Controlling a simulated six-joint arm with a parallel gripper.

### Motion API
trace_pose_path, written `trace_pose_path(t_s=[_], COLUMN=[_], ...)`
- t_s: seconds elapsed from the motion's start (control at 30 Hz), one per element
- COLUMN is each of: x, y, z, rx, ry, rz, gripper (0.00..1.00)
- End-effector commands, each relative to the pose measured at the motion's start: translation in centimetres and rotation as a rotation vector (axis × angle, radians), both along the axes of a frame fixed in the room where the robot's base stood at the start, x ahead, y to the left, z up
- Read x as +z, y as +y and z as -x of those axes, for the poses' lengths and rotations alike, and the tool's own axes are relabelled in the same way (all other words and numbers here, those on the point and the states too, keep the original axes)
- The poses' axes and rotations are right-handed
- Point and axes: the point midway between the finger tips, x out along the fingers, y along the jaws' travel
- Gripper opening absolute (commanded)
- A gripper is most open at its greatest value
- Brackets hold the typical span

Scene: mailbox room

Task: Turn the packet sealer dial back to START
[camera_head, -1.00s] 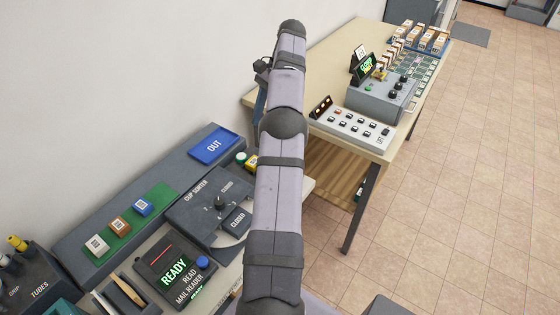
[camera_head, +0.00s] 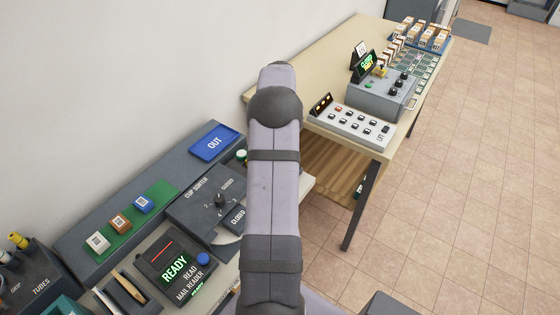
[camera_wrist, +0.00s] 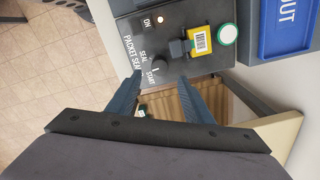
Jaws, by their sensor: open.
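The packet sealer (camera_wrist: 133,27) is a dark grey box in the wrist view, labelled PACKET SEALER, with ON, SEAL and START marks. Its dial (camera_wrist: 158,63) is a small dark knob beside the SEAL and START words; I cannot tell exactly where its pointer stands. A yellow packet with a barcode (camera_wrist: 199,41) sits at a dark block on the sealer, next to a green-rimmed white button (camera_wrist: 228,34). A small lamp (camera_wrist: 160,19) glows by ON. My gripper (camera_wrist: 160,76) is open, its fingertips either side of the dial's near edge. In the head view my arm hides most of the sealer.
A blue OUT tray (camera_wrist: 287,26) lies right of the sealer in the wrist view. A wooden table (camera_head: 325,70) with control boxes stands beyond.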

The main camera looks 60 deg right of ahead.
Motion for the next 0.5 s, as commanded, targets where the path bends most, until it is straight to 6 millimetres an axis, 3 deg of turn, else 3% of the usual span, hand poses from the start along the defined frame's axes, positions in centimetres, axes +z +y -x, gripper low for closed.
trace_pose_path(t_s=[0.5], x=[-5.5], y=[0.1], z=[0.1], rx=[0.000], ry=[0.002], rz=[-0.005], gripper=[0.46])
